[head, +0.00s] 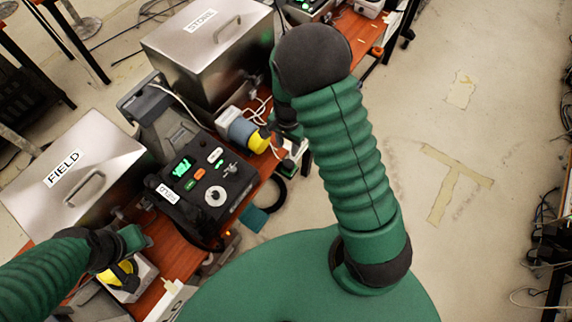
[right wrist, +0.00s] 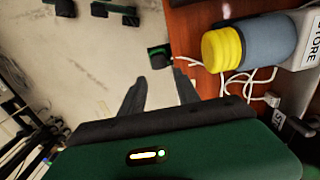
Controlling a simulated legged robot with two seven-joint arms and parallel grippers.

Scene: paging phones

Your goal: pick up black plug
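My right gripper (right wrist: 160,88) shows two dark fingers spread apart in the right wrist view, with nothing between them. In the head view the right gripper (head: 287,128) is by the right edge of the orange table, beside a grey-blue cylinder with a yellow end (head: 250,135). I cannot pick out the black plug for certain. A small dark block (right wrist: 160,56) at the table edge, just beyond the fingertips, could be it. A dark connector (right wrist: 298,126) lies near the white cables. My left gripper (head: 132,240) is above the lower left of the table; its fingers are unclear.
A black console (head: 207,190) with buttons stands mid-table. Metal boxes labelled STORE (head: 207,52) and FIELD (head: 75,170) stand behind. A white-based unit with a yellow part (head: 123,275) is by my left gripper. White cables (right wrist: 255,78) lie loose.

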